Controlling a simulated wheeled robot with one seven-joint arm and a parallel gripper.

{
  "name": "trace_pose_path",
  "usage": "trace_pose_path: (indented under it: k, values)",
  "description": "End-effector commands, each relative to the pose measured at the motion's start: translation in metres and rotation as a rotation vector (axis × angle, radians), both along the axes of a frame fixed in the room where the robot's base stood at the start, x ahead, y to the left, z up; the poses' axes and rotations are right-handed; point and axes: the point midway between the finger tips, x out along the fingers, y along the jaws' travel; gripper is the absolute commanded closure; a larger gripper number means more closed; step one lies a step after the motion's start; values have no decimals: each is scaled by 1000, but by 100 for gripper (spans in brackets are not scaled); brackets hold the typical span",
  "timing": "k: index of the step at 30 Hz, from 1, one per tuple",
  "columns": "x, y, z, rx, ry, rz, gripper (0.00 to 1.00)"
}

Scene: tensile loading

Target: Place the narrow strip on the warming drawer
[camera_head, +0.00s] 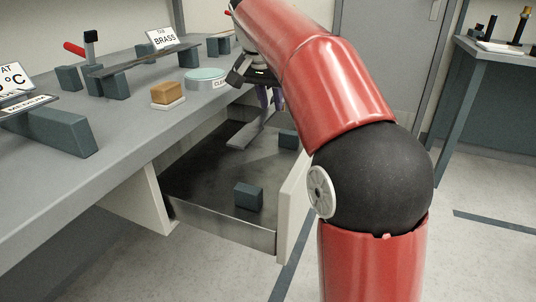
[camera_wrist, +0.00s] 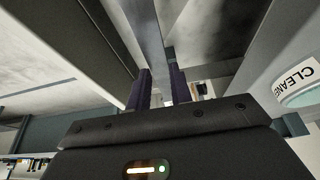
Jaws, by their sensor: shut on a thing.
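The warming drawer (camera_head: 190,205) is pulled out below the bench, with a dark, bare floor. Two blue-grey blocks stand in it, one near the front (camera_head: 248,197) and one farther back at the right (camera_head: 288,139). My gripper (camera_head: 271,100) is over the back part of the drawer, its purple fingers shut on a narrow grey strip (camera_head: 245,134). The strip reaches from the fingers towards the lower left, left of the back block. In the wrist view the strip (camera_wrist: 150,35) runs between the fingers (camera_wrist: 160,88). I cannot tell whether it touches anything in the drawer.
The bench (camera_head: 125,140) edge borders the drawer on the left. On it are a round cleaner tub (camera_head: 206,78), a tan block (camera_head: 167,93), a BRASS sign (camera_head: 161,38), and a dark strip (camera_head: 130,60) on supports. Another table (camera_head: 480,48) stands at the right.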

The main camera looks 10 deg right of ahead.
Motion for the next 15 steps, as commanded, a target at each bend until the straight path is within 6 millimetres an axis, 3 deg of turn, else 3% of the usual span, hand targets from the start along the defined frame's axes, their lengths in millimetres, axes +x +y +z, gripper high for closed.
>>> trace_pose_path:
  k: [1, 6, 10, 15]
  values:
    - [-1, 0, -17, -1, -1, 0, 100]
    - [-1, 0, -57, -1, -1, 1, 100]
    - [-1, 0, -76, 0, -2, 0, 100]
    - [0, 0, -85, 0, -4, 1, 100]
